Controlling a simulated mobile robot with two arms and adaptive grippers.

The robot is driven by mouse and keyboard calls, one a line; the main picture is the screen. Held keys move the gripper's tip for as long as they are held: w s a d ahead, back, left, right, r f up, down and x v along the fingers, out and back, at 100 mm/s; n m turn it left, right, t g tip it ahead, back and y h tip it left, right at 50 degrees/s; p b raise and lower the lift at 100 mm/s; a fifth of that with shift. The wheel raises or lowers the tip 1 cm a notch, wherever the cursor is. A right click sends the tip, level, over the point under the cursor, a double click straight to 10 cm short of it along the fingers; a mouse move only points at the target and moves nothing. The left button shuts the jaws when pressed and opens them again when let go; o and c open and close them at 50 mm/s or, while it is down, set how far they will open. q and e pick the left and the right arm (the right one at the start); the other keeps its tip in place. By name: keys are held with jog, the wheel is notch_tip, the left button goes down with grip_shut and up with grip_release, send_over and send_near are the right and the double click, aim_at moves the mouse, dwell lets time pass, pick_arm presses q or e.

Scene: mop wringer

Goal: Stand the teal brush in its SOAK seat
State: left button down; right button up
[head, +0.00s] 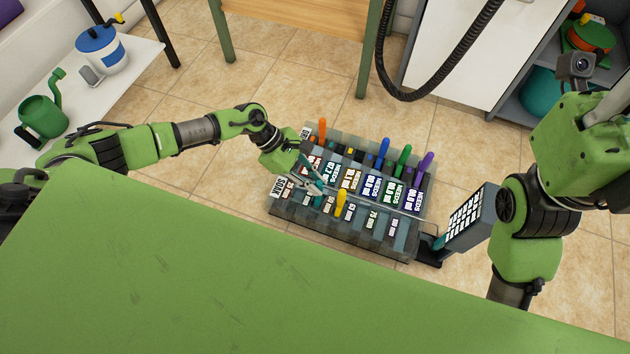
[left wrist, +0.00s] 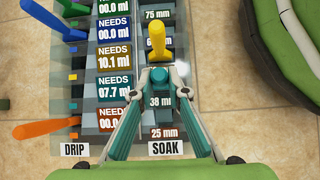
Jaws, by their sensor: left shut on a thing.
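My left gripper (head: 316,188) is shut on the teal brush (head: 319,200) over the SOAK row of the rack (head: 340,240). In the left wrist view the gripper (left wrist: 163,78) has a small teal part of the brush (left wrist: 158,75) between its fingertips, near the 38 mm label. The rest of the brush is hidden, so I cannot tell whether its lower end is inside a seat. A yellow brush (head: 341,203) stands in the SOAK row just beyond the fingertips. My right gripper is out of view.
Orange (head: 322,130), blue (head: 383,152), green (head: 403,160) and purple (head: 424,166) brushes stand along the DRIP side. A grey keypad-like panel (head: 467,220) stands at the rack's right end.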

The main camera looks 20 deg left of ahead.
pick_arm(q)
jog(key=shift+f, duration=0.35)
jog(key=c, duration=1.9)
grip_release()
jog(key=v, duration=1.2)
